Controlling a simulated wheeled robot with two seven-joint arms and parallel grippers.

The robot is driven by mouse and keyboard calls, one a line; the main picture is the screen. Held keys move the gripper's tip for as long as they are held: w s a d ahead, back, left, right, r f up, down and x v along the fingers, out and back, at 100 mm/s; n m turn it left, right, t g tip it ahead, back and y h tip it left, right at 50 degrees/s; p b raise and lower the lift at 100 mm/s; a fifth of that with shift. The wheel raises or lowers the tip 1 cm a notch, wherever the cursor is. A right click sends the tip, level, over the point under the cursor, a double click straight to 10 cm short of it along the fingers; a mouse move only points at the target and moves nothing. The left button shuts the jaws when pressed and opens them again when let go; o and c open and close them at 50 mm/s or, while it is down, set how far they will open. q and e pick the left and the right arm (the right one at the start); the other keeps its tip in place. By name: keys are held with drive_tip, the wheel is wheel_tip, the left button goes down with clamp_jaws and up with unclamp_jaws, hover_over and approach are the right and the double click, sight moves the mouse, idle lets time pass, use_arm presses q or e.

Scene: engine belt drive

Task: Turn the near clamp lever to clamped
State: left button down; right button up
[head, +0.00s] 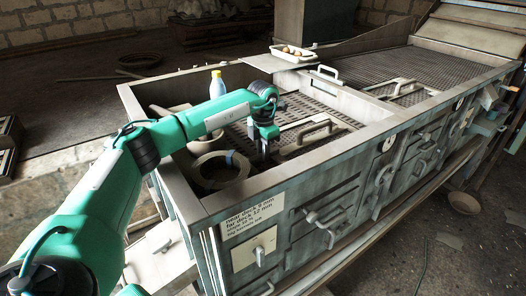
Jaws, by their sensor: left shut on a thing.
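My left gripper (263,154) points down inside the near end of the long grey screening box (365,133), beside the near deck's pale handle (315,131). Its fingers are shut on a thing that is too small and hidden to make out. A pale lever with a cross handle (320,226) sits on the box's front side, lower right of the gripper and apart from it. It is tilted, and I cannot tell whether it is the near clamp lever. Another lever (383,180) sits farther along the front. My right gripper is not in view.
A white tray (293,53) rests on the back rim.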

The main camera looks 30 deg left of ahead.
use_arm(q)
drive_tip(key=shift+r, duration=0.15)
drive_tip(key=c, duration=1.3)
unclamp_jaws()
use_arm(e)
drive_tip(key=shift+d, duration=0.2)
use_arm(q)
wheel_tip(320, 180, up, 14)
drive_tip(key=shift+f+b, duration=0.15)
drive_tip(key=shift+b, duration=1.05)
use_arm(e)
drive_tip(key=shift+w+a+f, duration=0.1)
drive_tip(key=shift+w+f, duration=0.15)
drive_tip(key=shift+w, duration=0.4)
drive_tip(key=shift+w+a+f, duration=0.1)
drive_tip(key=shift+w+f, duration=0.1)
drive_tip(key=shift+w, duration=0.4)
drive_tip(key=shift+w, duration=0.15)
